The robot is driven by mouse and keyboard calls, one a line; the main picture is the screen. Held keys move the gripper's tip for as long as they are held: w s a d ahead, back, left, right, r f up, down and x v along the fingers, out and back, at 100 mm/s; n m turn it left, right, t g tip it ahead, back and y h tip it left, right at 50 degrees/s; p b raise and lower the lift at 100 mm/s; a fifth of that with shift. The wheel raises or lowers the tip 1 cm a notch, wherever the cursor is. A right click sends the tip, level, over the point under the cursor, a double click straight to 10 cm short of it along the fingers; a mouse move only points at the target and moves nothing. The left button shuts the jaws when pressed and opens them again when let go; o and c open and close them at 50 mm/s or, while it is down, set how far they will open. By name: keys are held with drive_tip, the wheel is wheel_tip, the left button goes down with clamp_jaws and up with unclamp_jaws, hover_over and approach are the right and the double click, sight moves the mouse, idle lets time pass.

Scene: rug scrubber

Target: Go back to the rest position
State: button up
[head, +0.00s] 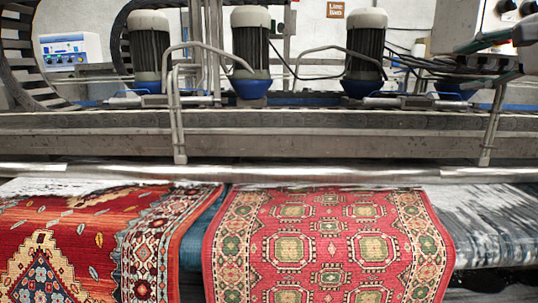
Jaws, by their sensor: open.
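My gripper (462,69) shows at the upper right edge of the head view. Its two fingers point left and are apart, one above the other. I see nothing held between them. It appears in front of the machine's right end, above the level of the rugs. The rest of my arm is mostly outside the picture.
A rug-scrubbing machine with a long metal beam (330,145) crosses the view, with motors (250,50) on top. An orange-red rug (75,240) and a pink-red rug (330,245) hang below its roller (300,172). A control box (70,52) stands at the left.

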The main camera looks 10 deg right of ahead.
drive_tip(key=s+a+f+n+g+y+p, duration=0.1)
drive_tip(key=s+a+f+n+g, duration=0.15)
drive_tip(key=a, duration=0.45)
drive_tip(key=s+a+f+n+g+y+p, duration=0.1)
drive_tip(key=s+a+f+n+g+p, duration=0.2)
drive_tip(key=a, duration=0.4)
drive_tip(key=s+a+f+n+g+y, duration=0.1)
drive_tip(key=a+f+n, duration=0.2)
drive_tip(key=a+f, duration=0.3)
drive_tip(key=s+a+f+n+g+h+p, duration=0.1)
drive_tip(key=s+a+f+n+g+p, duration=0.1)
drive_tip(key=s+a+f+n, duration=0.2)
drive_tip(key=s+a+f+n+g+h+p, duration=0.1)
drive_tip(key=s+a+f+n, duration=0.3)
drive_tip(key=s, duration=0.7)
drive_tip(key=shift+s+f+n+g+h+p, duration=0.15)
drive_tip(key=shift+f+n+g+h+p, duration=0.2)
drive_tip(key=shift+f+n+h+p, duration=0.35)
drive_tip(key=shift+r, duration=0.15)
